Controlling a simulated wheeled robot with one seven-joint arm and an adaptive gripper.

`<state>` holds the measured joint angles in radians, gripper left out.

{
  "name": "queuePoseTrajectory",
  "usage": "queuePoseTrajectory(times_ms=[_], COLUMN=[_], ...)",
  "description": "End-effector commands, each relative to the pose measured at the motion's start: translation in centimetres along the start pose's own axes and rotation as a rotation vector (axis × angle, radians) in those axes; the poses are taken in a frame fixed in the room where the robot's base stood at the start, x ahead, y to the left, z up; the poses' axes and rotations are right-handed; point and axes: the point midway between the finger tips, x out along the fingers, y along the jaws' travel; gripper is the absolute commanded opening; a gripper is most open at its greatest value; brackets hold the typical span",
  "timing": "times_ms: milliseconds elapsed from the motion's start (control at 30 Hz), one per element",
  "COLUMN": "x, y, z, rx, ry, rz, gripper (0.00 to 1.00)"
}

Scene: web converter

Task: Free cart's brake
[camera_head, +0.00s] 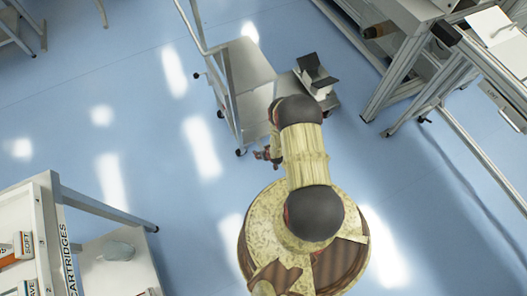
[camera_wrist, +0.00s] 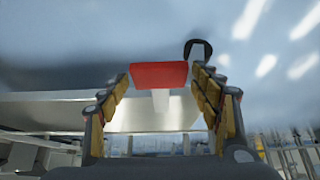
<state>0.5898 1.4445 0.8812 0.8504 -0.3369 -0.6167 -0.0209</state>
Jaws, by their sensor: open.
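The grey cart (camera_head: 250,68) stands at the upper middle of the head view, with a dark caster (camera_head: 240,152) at its near corner. In the wrist view a red brake tab (camera_wrist: 158,73) on a pale stem sits beneath the cart's light shelf (camera_wrist: 60,108). A black caster (camera_wrist: 198,48) shows just beyond it to the right. My gripper (camera_wrist: 161,84) is open, with its yellow-padded fingers on either side of the tab. I cannot tell whether they touch it. In the head view my gripper (camera_head: 266,154) is beside the cart's near corner, partly hidden by my arm.
A small low unit with a dark open top (camera_head: 315,75) stands right of the cart. A metal-framed workbench (camera_head: 400,75) is at the upper right. A cartridge rack (camera_head: 50,240) is at the lower left. Blue floor (camera_head: 110,140) is clear left of the cart.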

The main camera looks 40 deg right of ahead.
Motion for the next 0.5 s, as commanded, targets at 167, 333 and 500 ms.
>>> queuePoseTrajectory(times_ms=[167,333,500], x=[-0.1,-1.2,-3.5], y=[0.0,0.1,0.1], z=[0.0,0.0,0.0], rx=[0.0,0.001,0.002], ry=[0.0,0.0,-0.001], rz=[0.0,0.0,0.001], gripper=[0.64,0.64,0.64])
